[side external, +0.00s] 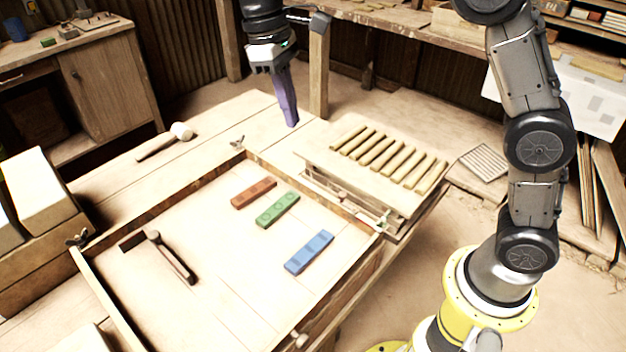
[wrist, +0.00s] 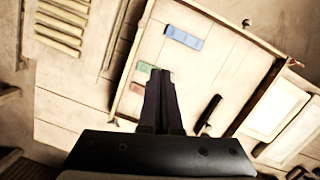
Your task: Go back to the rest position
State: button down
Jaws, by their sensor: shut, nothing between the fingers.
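My gripper (side external: 290,122) points down above the far edge of the bench, beyond the wooden tray frame (side external: 105,300) in the side view. Its long purple-grey fingers are together and hold nothing. In the wrist view my gripper (wrist: 159,72) shows as two dark fingers side by side. A red tile (side external: 254,193), a green tile (side external: 277,209) and a blue tile (side external: 309,252) lie apart inside the frame. In the wrist view the blue tile (wrist: 184,38) and green tile (wrist: 144,67) also show; the fingers partly cover the area around the red one (wrist: 137,88).
A slatted board (side external: 390,165) stands right of the frame. A dark-handled tool (side external: 172,258) lies inside the frame. A mallet (side external: 165,141) lies on the bench at the left. Pale blocks (side external: 40,195) stand at the far left. The air around my gripper looks clear.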

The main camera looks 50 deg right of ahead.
jog(key=s+d+r+m+t+y, duration=0.1)
jog(key=s+d+r+t, duration=0.2)
jog(key=s, duration=0.5)
jog(key=s+d+r+m+t, duration=0.1)
jog(key=s+d+r+t, duration=0.15)
jog(key=s+d, duration=0.45)
jog(key=s+f+m+t, duration=0.1)
jog(key=s+f+t, duration=0.1)
jog(key=s+f, duration=0.6)
jog(key=shift+s+f+m, duration=0.2)
jog(key=shift+f+m, duration=0.1)
jog(key=shift+f, duration=0.1)
jog(key=shift+d, duration=0.1)
jog(key=c, duration=1.6)
grip_release()
jog(key=shift+c, duration=2)
grip_release()
